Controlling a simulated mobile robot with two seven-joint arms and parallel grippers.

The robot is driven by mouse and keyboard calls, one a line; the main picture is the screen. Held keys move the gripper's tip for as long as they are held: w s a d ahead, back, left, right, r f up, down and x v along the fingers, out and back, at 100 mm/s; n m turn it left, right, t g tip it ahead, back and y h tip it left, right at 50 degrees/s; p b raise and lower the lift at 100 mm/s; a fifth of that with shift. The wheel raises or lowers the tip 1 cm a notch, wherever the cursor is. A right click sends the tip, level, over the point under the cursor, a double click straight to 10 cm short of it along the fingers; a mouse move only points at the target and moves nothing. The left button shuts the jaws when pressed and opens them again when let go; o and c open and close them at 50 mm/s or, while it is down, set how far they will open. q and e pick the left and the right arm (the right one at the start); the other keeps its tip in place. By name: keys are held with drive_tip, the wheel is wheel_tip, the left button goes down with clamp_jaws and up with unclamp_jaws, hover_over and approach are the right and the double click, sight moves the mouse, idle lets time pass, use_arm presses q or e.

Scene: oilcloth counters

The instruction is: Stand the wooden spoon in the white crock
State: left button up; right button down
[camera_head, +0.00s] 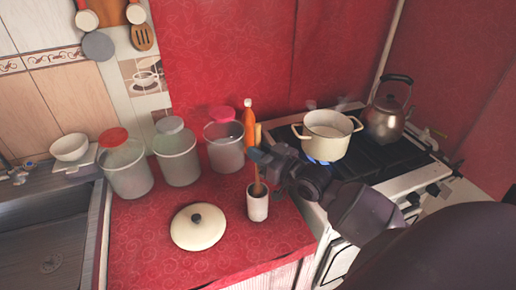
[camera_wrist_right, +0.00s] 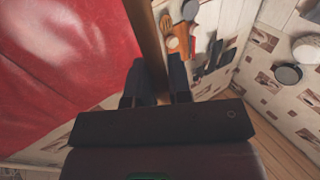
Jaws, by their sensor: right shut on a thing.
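The white crock (camera_head: 257,208) stands upright on the red counter, near its front right. The wooden spoon (camera_head: 257,172) is upright above it, and its lower end meets the crock's mouth, seemingly just inside the rim. My right gripper (camera_head: 262,156) comes in from the right and is shut on the spoon's shaft. In the right wrist view the shaft (camera_wrist_right: 146,40) runs up between the two fingers of this gripper (camera_wrist_right: 155,85). The crock does not show in the wrist view. My left gripper is in neither view.
A cream lid (camera_head: 199,227) lies left of the crock. Glass jars (camera_head: 177,160) and an orange bottle (camera_head: 249,118) stand behind. The stove at right holds a cream pot (camera_head: 327,137) over a blue flame and a kettle (camera_head: 388,112). The front of the red counter (camera_head: 140,255) is clear.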

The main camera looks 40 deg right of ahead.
drive_tip(key=shift+f+b, duration=0.7)
drive_tip(key=shift+f, duration=0.75)
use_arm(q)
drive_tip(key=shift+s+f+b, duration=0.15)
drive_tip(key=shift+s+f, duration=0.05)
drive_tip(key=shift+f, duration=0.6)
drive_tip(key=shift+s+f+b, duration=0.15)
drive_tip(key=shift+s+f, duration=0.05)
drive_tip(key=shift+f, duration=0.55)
use_arm(e)
drive_tip(key=shift+f, duration=0.5)
drive_tip(key=c, duration=1)
unclamp_jaws()
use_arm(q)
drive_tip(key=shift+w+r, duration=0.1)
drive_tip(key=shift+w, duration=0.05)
use_arm(e)
drive_tip(key=shift+o, duration=0.2)
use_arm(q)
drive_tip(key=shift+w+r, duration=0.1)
use_arm(e)
drive_tip(key=shift+s+d+f, duration=0.1)
drive_tip(key=shift+s, duration=0.15)
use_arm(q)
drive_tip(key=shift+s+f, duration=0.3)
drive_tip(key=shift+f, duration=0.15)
use_arm(e)
drive_tip(key=v, duration=1)
